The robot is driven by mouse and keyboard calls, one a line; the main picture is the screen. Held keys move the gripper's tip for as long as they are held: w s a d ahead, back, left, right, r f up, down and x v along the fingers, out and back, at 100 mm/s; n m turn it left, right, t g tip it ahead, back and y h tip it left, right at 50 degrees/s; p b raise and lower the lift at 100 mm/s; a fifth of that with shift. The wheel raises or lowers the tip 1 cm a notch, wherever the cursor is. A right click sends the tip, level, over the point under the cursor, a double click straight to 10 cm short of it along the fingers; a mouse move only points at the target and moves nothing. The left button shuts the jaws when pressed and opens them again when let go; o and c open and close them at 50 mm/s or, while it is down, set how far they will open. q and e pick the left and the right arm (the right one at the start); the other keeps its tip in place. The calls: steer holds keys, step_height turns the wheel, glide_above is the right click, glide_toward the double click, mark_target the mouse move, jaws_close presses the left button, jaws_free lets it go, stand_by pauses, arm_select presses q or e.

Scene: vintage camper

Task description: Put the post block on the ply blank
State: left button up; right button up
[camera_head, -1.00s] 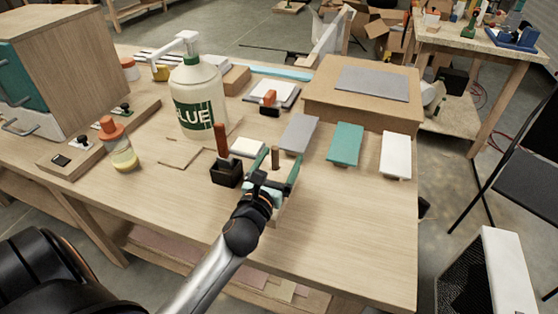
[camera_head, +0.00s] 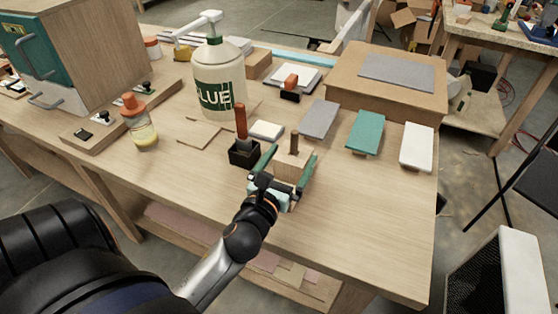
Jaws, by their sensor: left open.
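The post block (camera_head: 291,164) is a light wood block with a short brown dowel standing up from it, upright on the bench. My left gripper (camera_head: 290,170) reaches it from the front, its two green fingers open on either side of the block. I cannot tell whether a finger touches it. A thin, flat wood piece (camera_head: 198,136), which looks like the ply blank, lies left of the block, in front of the glue bottle. Its top is bare. My right gripper is not in view.
A black holder with a brown-handled tool (camera_head: 243,153) stands close left of the gripper. The glue bottle (camera_head: 217,80) and an orange-capped jar (camera_head: 139,124) stand farther left. Grey, green (camera_head: 366,132) and white (camera_head: 416,147) slabs lie to the right. The bench's front right is clear.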

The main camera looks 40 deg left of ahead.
arm_select(q)
steer(key=b+v, duration=0.1)
steer(key=v, duration=0.4)
steer(key=shift+s+d+f, duration=0.1)
steer(key=shift+s, duration=0.15)
steer(key=shift+s+d, duration=0.1)
steer(key=shift+s, duration=0.5)
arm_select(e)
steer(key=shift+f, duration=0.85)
arm_select(q)
steer(key=shift+s, duration=0.1)
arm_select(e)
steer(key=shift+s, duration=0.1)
